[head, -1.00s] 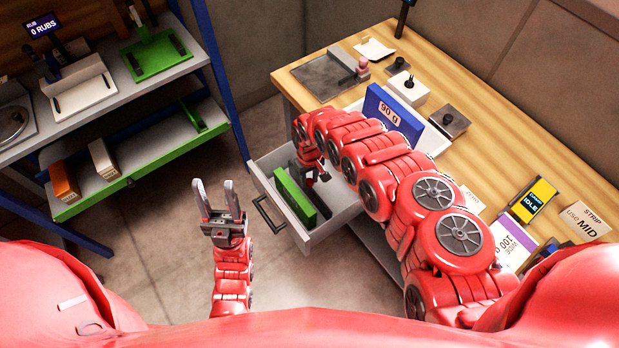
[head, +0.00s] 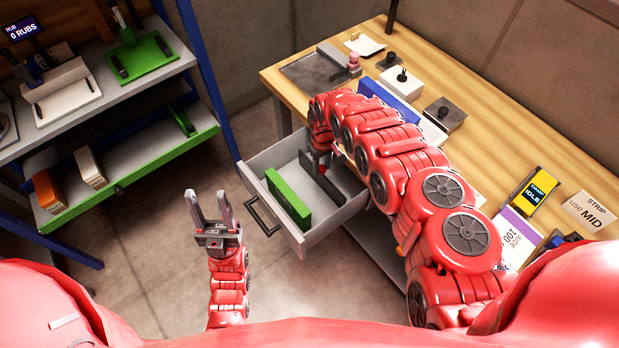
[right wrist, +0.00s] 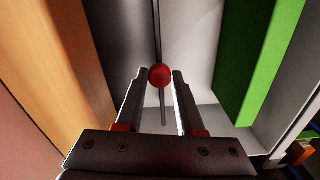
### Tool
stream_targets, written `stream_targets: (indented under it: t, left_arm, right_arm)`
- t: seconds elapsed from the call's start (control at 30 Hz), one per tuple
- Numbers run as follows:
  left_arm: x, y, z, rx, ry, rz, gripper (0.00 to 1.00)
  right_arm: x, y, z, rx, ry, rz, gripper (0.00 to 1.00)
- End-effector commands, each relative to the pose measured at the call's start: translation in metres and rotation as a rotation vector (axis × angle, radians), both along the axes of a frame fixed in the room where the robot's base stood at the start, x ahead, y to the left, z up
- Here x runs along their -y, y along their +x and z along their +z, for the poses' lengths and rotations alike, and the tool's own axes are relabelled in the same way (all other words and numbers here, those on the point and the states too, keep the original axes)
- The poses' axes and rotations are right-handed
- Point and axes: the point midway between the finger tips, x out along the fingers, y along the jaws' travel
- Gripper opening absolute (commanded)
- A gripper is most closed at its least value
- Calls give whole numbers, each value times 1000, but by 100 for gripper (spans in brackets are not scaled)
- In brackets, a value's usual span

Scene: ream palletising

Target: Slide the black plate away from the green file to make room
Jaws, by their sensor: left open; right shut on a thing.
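The open drawer (head: 320,237) holds a green file (head: 288,199) standing on edge toward its front. The black plate (head: 322,184) stands behind it, toward the desk, with a clear gap of drawer floor between them. My right gripper (head: 321,166) reaches down into the drawer and is shut on the black plate's upper part. My left gripper (head: 212,212) is open and empty, left of the drawer.
The wooden desk (head: 460,85) beside the drawer carries a blue box (head: 388,101), a white block (head: 401,88) and cards. A shelf rack (head: 130,170) stands at the left. The floor between rack and drawer is clear.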

Motion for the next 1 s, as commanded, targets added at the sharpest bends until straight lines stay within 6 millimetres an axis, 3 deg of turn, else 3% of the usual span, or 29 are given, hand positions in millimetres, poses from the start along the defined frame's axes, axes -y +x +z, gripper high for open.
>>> stream_targets:
  t: [0.33, 0.37, 0.53, 0.83, 1.0]
  left_arm:
    - [0, 0, -3, 1, 0, 0, 50]
    - [0, 0, -3, 1, 0, 0, 50]
    - [0, 0, -3, 0, 0, 0, 50]
    - [0, 0, 0, 1, 0, 0, 50]
    - [0, 0, 17, 1, 0, 0, 50]
  right_arm:
    - [5, 4, 1, 1, 0, 2, 0]
    - [5, 4, 1, 0, 1, 2, 38]
    - [5, 3, 1, 0, 1, 2, 67]
    - [2, 1, 2, -1, 0, 2, 67]
    - [-14, -10, 6, -2, 0, 5, 67]
